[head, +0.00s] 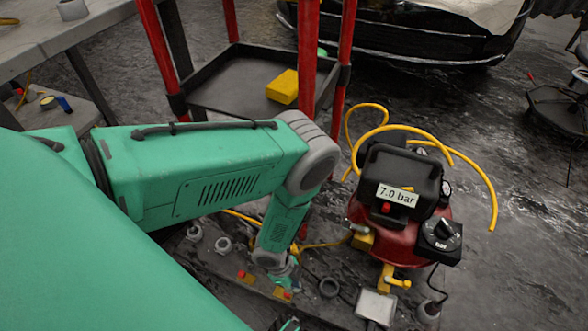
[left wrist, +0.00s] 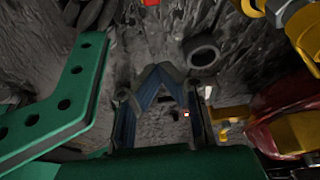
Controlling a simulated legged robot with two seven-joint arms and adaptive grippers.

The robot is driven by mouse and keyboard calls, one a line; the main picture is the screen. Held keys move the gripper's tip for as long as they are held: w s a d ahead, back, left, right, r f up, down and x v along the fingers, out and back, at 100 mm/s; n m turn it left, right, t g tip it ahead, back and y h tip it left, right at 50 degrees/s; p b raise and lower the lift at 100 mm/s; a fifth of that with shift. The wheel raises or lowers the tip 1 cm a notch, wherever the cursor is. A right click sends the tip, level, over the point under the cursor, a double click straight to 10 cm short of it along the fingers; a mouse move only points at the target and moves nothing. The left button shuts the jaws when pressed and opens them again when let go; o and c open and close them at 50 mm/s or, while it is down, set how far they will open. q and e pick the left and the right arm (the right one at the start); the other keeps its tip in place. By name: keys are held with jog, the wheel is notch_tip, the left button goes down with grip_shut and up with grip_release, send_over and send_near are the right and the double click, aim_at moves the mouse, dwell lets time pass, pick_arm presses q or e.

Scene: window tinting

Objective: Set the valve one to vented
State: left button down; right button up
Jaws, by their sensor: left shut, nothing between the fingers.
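The compressor (head: 400,200) stands right of my left arm, with a red tank, a black housing and a display reading 7.0 bar. A yellow valve (head: 392,279) with a handle sits low on its front; yellow fittings also show at the right of the left wrist view (left wrist: 230,113). No label reading valve one is legible. My left gripper (head: 287,284) points down near the ground, left of the compressor and apart from it. In the left wrist view its fingertips (left wrist: 159,70) meet with nothing between them. A dark and green piece at the head view's bottom edge may be my right gripper.
Yellow hoses (head: 360,118) loop around the compressor. A black knob marked bar (head: 440,234) is on its right. Small yellow blocks with red tops (head: 245,277) and a dark ring (head: 328,287) lie near my gripper. A red-posted cart (head: 230,85) stands behind.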

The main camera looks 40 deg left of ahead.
aim_at(282, 293)
pick_arm(q)
jog(key=shift+m, duration=0.3)
jog(key=b+x, duration=0.6)
jog(key=x, duration=0.5)
jog(key=shift+a+f, duration=0.1)
jog(key=shift+f, duration=0.05)
jog(key=shift+s+a+r, duration=0.15)
jog(key=shift+a, duration=0.45)
jog(key=shift+s+a+r, duration=0.1)
jog(key=shift+a+r, duration=0.05)
jog(key=shift+a, duration=0.5)
jog(key=shift+s+a+r, duration=0.1)
jog(key=shift+s+a, duration=0.05)
jog(key=shift+a, duration=0.5)
jog(key=shift+a, duration=0.15)
jog(key=shift+s+a, duration=0.3)
jog(key=shift+a, duration=0.6)
jog(key=shift+s+a, duration=0.25)
jog(key=shift+a, duration=0.65)
